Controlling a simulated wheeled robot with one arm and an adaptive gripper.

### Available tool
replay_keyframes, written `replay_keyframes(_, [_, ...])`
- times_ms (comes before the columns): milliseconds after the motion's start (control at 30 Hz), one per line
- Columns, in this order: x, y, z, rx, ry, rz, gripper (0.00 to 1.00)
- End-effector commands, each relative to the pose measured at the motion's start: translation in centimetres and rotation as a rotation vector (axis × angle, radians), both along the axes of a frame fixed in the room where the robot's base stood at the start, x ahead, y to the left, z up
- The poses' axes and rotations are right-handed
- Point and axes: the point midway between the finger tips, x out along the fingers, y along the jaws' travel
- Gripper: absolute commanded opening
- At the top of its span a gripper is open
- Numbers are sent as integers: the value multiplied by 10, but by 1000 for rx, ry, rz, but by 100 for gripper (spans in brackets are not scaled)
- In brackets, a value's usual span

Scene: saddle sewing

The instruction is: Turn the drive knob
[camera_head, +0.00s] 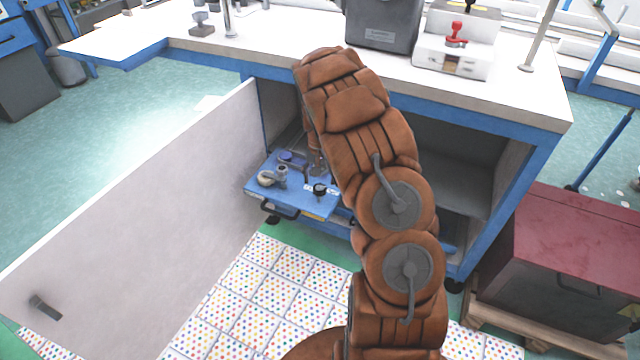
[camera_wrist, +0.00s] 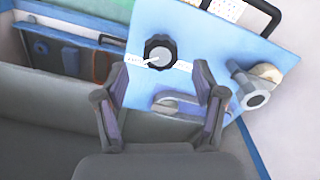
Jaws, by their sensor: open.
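The drive knob (camera_wrist: 160,52) is a dark, ridged round knob with a pale centre, on a light-blue panel (camera_wrist: 200,22). It also shows in the head view (camera_head: 320,189) near the front right of the blue panel (camera_head: 300,206), inside the open cabinet under the bench. My gripper (camera_wrist: 164,84) is open and empty in the wrist view. The knob lies just beyond the fingertips, roughly between them in the picture and apart from both. In the head view my brown-covered arm reaches into the cabinet and hides part of the panel.
A grey lever (camera_wrist: 180,104) and a grey-and-tan fitting (camera_wrist: 257,88) stand on the panel near my right finger. A black handle (camera_head: 275,207) is at the panel's front. The open white cabinet door (camera_head: 150,190) is at left, a red-topped chest (camera_head: 585,240) at right.

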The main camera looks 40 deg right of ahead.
Motion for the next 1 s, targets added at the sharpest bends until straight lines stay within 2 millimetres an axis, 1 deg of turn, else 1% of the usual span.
replay_keyframes(33, [1, 0, 11, -1, -3, 0, 70])
replay_keyframes(300, [0, 0, 62, 1, -1, 1, 70])
replay_keyframes(433, [1, 0, 78, -1, -3, 1, 70])
replay_keyframes(567, [0, 0, 84, 1, 1, 0, 70])
replay_keyframes(1000, [0, 0, 83, 1, 2, 0, 70])
